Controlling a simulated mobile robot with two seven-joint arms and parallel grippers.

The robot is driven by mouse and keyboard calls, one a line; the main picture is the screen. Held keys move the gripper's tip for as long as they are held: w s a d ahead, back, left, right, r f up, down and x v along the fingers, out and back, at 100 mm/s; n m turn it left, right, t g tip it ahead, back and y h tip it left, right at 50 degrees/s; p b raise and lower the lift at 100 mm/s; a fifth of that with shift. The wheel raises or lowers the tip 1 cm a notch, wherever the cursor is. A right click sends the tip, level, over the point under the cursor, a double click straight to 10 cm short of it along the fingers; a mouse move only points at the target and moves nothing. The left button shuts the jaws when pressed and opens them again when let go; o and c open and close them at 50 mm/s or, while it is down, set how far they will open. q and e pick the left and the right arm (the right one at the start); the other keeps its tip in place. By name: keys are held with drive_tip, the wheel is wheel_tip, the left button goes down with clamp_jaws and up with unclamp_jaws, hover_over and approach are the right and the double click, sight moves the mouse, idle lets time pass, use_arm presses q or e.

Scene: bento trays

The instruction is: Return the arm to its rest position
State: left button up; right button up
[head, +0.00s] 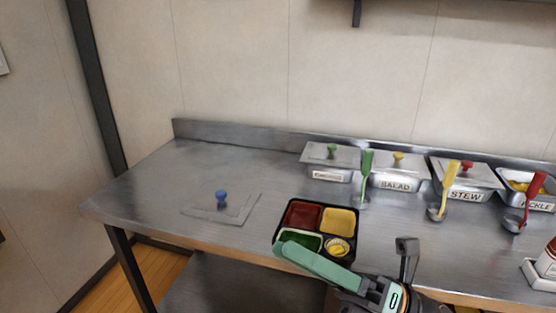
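My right gripper (393,275) is at the bottom, right of the bento tray, with a dark finger pointing up. The frame does not show clearly whether it is open or shut. A long mint-green piece beside it reaches over the tray's front edge; I cannot tell whether it is part of my arm or something held. The black bento tray (278,233) has red, yellow and green compartments and one with yellow contents. Its front is partly hidden. My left gripper is not in view.
A lid with a blue knob (222,197) lies on the steel counter (150,190). Lidded bins, including SALAD (396,186) and STEW (464,196), line the back right. The PICKLE bin (540,206) is open. Green (367,166), yellow (450,180) and red (533,195) handled ladles stand there.

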drive_tip(key=w+d+f+m+t+h, duration=0.3)
drive_tip(key=f+m+t+h, duration=0.15)
drive_tip(key=f+m, duration=0.4)
drive_tip(key=w+d+f+m+t+h, duration=0.2)
drive_tip(key=d+f+m+t+h, duration=0.25)
drive_tip(key=m, duration=0.65)
drive_tip(key=w+d+f+m+t+h, duration=0.2)
drive_tip(key=w+f+m+t+h, duration=0.15)
drive_tip(key=f+m+h, duration=0.55)
drive_tip(key=s+d+f+m+g+h, duration=0.1)
drive_tip(key=s+f+m+g, duration=0.35)
drive_tip(key=s+f, duration=0.4)
drive_tip(key=s+d+f+m+g+h, duration=0.1)
drive_tip(key=s+f+m+g, duration=0.3)
drive_tip(key=f, duration=0.7)
use_arm(q)
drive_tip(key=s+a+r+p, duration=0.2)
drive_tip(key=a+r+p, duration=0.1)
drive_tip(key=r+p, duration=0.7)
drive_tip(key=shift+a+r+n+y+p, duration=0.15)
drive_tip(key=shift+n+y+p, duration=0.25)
drive_tip(key=shift+p, duration=1.65)
use_arm(e)
drive_tip(key=s+d+r+m+t+h, duration=0.1)
drive_tip(key=s+d+r+m, duration=0.1)
drive_tip(key=r, duration=0.7)
drive_tip(key=shift+s+d+m, duration=0.3)
drive_tip(key=shift+s+d, duration=0.05)
drive_tip(key=shift+s, duration=0.3)
drive_tip(key=shift+r, duration=0.1)
